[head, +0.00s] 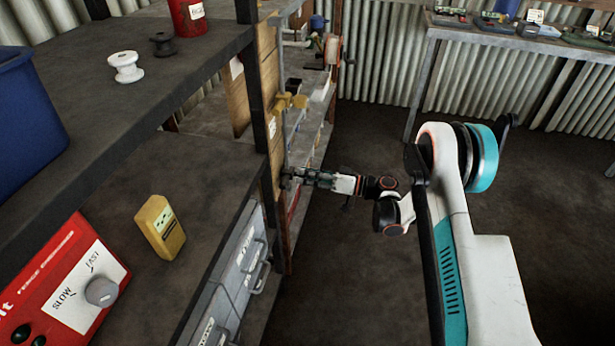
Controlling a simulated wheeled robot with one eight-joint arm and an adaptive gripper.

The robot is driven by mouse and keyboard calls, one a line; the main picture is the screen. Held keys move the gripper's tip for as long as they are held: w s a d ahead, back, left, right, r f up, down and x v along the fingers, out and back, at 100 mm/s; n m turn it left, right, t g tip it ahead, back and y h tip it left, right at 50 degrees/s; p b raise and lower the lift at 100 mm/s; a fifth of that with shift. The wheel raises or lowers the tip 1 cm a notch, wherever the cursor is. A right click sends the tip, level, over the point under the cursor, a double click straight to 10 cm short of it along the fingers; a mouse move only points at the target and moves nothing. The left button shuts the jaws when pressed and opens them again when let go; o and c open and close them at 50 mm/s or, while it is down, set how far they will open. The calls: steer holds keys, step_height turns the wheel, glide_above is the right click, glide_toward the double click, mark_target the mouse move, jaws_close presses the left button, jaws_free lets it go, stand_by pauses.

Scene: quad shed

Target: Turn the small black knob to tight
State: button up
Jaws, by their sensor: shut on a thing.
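My gripper (296,174) reaches left from the arm to the edge of the wooden post in the middle of the head view. Its fingers are shut on a small dark thing at the post, which fits the small black knob (285,180). The fingers hide most of it, so I cannot read its turn or any marking.
A brass fitting (290,102) sticks out above my gripper. A dark shelf (90,110) on the left holds white and black spools; below are a yellow meter (160,228), a red box with a grey knob (102,291) and grey drawers (240,265).

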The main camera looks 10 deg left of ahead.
steer(key=m, duration=1.2)
stand_by(0.7)
steer(key=o, duration=1.1)
steer(key=shift+d, duration=0.15)
steer(key=d, duration=1.1)
steer(key=shift+s+d+r, duration=0.2)
steer(key=shift+s+d, duration=0.2)
